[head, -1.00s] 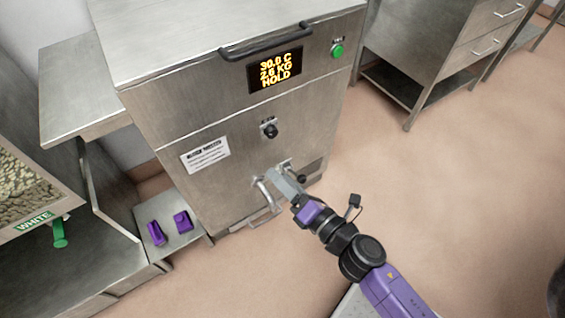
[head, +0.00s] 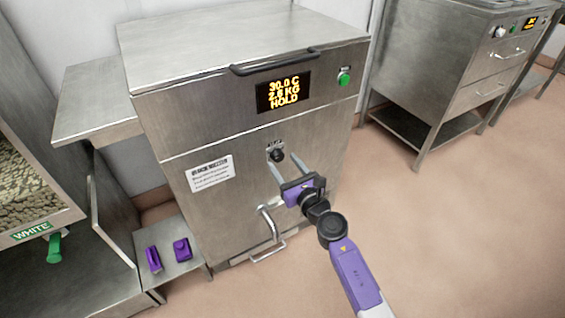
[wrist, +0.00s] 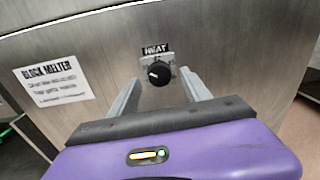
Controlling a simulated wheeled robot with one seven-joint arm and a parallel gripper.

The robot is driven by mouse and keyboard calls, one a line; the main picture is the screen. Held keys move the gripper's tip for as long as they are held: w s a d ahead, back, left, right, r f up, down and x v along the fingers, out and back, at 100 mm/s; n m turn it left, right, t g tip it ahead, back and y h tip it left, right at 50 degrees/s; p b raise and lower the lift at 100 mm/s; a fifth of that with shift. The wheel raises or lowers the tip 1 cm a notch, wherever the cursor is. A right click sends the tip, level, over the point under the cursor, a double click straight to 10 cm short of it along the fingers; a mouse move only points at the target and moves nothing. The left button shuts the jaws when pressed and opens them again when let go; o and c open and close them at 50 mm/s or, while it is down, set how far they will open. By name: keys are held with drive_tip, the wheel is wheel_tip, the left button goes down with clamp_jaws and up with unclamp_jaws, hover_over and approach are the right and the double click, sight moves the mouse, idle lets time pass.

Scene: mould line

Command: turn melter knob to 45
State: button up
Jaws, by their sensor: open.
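The block melter (head: 235,225) is a steel cabinet in front of me. Its display (head: 283,92) reads 30.0 C, 2.8 KG, HOLD, though the weight digits are slightly blurred. The black melter knob (head: 277,155) sits on the front under a small label; in the wrist view the knob (wrist: 159,74) is under a HEAT label, its white pointer mark towards the left. My gripper (head: 288,168) is open and points at the knob. In the wrist view its two fingers (wrist: 158,92) stand either side of and below the knob, apart from it.
A handle bar (head: 275,62) runs along the lid edge, with a green button (head: 344,78) to its right. A bent spout (head: 267,222) and a lower bar (head: 268,250) stick out below my gripper. Two purple objects (head: 181,249) lie on a low shelf at left. Floor at right is clear.

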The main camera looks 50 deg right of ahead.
drive_tip(key=shift+x, duration=0.8)
clamp_jaws()
